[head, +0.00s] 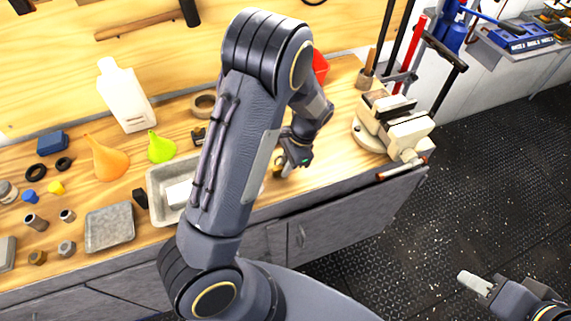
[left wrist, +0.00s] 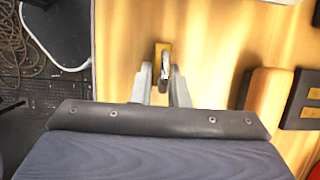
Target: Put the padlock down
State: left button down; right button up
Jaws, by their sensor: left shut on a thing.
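The padlock (left wrist: 163,48) is small, with a brass body and a grey metal shackle. In the left wrist view it sits between the fingertips of my left gripper (left wrist: 163,82), which is shut on it, with the brass body toward the far side. In the head view my left gripper (head: 284,170) is low over the front part of the wooden workbench (head: 335,92), and the padlock (head: 277,172) shows only as a small brownish patch there. I cannot tell whether the padlock touches the bench top. My right gripper (head: 474,283) is at the lower right, over the floor, away from the bench; its opening is unclear.
A grey metal tray (head: 157,187) stands left of my left gripper, partly behind my arm. A beige vise (head: 398,125) stands to the right. A white bottle (head: 125,95), orange funnel (head: 107,158) and yellow-green funnel (head: 160,147) stand further left. Bare wood lies between gripper and vise.

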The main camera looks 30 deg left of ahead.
pick_arm(q)
jog(key=c, duration=1.4)
grip_release()
jog(key=shift+f, duration=0.15)
jog(key=shift+r, duration=0.3)
jog(key=shift+w+d+r, duration=0.1)
jog(key=shift+w+r, duration=0.05)
jog(key=shift+r, duration=0.1)
jog(key=v, duration=1.1)
jog(key=s+r+n+t+h, duration=0.3)
jog(key=s+r+n+t, duration=0.1)
jog(key=s, duration=0.6)
jog(key=s+r+n+t+h, duration=0.3)
jog(key=s+n, duration=0.3)
jog(key=s, duration=0.5)
jog(key=shift+s+d+r+t+b, duration=0.2)
jog(key=shift+d+r+t+b, duration=0.2)
jog(key=shift+r+t, duration=0.35)
